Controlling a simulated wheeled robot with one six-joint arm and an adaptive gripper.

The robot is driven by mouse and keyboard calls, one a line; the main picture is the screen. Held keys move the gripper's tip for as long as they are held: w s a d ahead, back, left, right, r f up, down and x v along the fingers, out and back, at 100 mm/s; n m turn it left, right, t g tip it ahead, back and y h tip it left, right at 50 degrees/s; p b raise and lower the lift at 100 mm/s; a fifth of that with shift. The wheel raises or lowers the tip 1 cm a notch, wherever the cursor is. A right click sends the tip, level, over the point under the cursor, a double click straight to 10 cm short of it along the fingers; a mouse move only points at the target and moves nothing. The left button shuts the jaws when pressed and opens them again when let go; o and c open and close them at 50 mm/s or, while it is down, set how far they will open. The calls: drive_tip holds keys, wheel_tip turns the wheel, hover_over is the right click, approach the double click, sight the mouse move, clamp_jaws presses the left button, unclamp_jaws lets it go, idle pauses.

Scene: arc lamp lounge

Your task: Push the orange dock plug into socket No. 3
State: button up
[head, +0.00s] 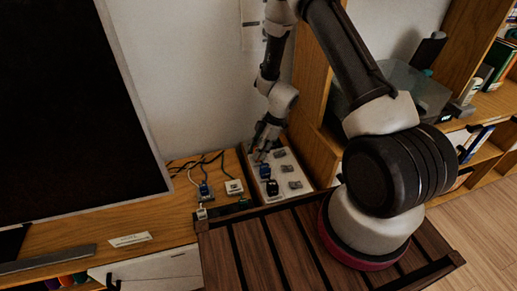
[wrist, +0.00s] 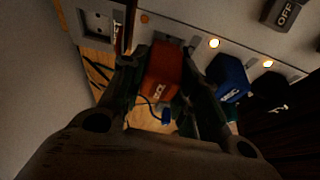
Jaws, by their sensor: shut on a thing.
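My gripper (head: 260,152) reaches down over the far end of a pale socket strip (head: 306,188). In the wrist view my gripper (wrist: 172,62) is shut on the orange plug (wrist: 163,72), which sits between its fingers. The plug's front end is close to the strip's face; I cannot tell whether it is in a socket. A blue plug (wrist: 228,76) and a black plug (wrist: 270,90) sit along the strip beside it. The blue plug (head: 264,171) and black plug (head: 272,187) also show in the head view, where the orange plug is hidden. No socket number is readable.
Grey switches (head: 287,168) line the strip; one reads OFF (wrist: 286,12). An empty socket (wrist: 96,22) shows at the upper left. Loose cables, another blue plug (head: 204,190) and a white plug (head: 234,187) lie left of the strip. A large dark screen (head: 70,110) stands further left.

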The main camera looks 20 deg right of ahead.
drive_tip(key=shift+f, duration=0.85)
drive_tip(key=o, duration=1.2)
drive_tip(key=shift+c, duration=0.2)
drive_tip(key=shift+r, duration=0.1)
drive_tip(key=v, duration=0.7)
drive_tip(key=shift+r, duration=0.15)
drive_tip(key=shift+d, duration=0.15)
